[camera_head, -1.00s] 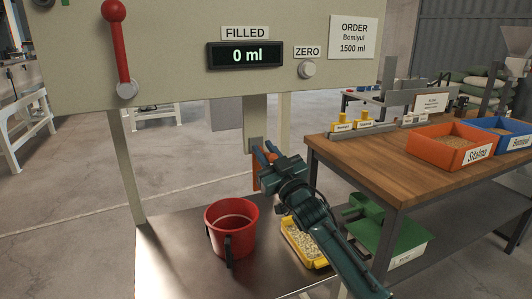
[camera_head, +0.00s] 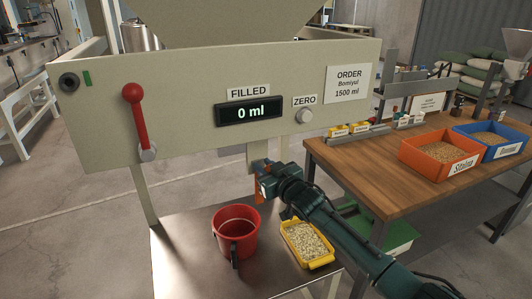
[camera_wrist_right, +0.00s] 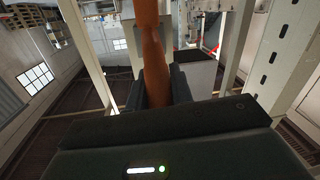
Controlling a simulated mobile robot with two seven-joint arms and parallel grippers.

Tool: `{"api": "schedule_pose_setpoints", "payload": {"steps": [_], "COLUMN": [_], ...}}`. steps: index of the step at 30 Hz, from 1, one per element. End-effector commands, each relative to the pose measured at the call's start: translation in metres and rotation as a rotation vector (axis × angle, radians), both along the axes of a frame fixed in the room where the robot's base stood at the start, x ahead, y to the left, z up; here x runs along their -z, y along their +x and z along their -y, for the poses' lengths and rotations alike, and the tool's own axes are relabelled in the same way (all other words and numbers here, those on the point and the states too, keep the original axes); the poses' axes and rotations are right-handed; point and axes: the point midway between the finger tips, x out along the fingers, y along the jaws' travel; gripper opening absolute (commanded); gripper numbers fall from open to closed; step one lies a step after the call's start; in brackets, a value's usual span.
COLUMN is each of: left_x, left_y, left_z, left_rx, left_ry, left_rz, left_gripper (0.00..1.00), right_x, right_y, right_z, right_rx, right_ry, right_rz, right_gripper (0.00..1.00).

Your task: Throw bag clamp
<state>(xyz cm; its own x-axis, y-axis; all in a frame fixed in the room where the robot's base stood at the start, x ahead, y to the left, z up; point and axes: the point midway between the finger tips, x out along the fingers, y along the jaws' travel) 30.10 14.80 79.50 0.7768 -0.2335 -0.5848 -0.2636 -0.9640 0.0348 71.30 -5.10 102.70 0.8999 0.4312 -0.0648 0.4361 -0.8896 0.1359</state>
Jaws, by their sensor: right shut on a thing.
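The bag clamp's orange handle (camera_head: 260,196) hangs below the beige panel, by a grey post. My right gripper (camera_head: 263,176) is around its upper part. In the right wrist view the orange handle (camera_wrist_right: 154,65) runs down between the two dark fingers, and the gripper (camera_wrist_right: 155,90) is shut on it. The upper end and mount of the clamp are partly hidden behind the gripper in the head view. My left gripper is not in view.
A red bucket (camera_head: 236,229) and a yellow tray of pale pieces (camera_head: 306,242) stand on the metal platform (camera_head: 185,262) below. The panel (camera_head: 190,100) carries a red lever (camera_head: 138,118) and a display (camera_head: 250,111) reading 0 ml. A wooden table (camera_head: 390,180) with orange and blue bins stands right.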

Motion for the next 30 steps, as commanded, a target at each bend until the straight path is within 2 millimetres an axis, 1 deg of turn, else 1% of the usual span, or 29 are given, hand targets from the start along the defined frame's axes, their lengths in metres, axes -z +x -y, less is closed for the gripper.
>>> {"api": "schedule_pose_setpoints", "payload": {"steps": [1,5,12,27,28,30], "left_x": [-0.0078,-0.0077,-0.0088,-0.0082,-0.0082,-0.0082], "left_y": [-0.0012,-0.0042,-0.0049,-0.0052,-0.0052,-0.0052], "left_z": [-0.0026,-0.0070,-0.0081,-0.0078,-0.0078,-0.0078], "left_rx": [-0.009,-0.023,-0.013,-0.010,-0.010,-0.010], "left_ry": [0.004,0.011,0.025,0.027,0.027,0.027], "left_rz": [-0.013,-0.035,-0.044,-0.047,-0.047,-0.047], "left_gripper": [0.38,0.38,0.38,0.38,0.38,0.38], "right_x": [-0.0074,-0.0075,-0.0072,-0.0054,-0.0054,-0.0055], "right_y": [0.0013,0.0037,0.0065,0.0071,0.0071,0.0071], "right_z": [0.0004,-0.0001,-0.0016,-0.0020,-0.0020,-0.0021], "right_rx": [0.001,0.001,0.001,0.000,0.000,0.000], "right_ry": [-0.011,-0.029,-0.047,-0.052,-0.053,-0.052], "right_rz": [-0.025,-0.079,-0.143,-0.161,-0.161,-0.160], "right_gripper": [0.00,0.00,0.00,0.00,0.24,0.30]}}
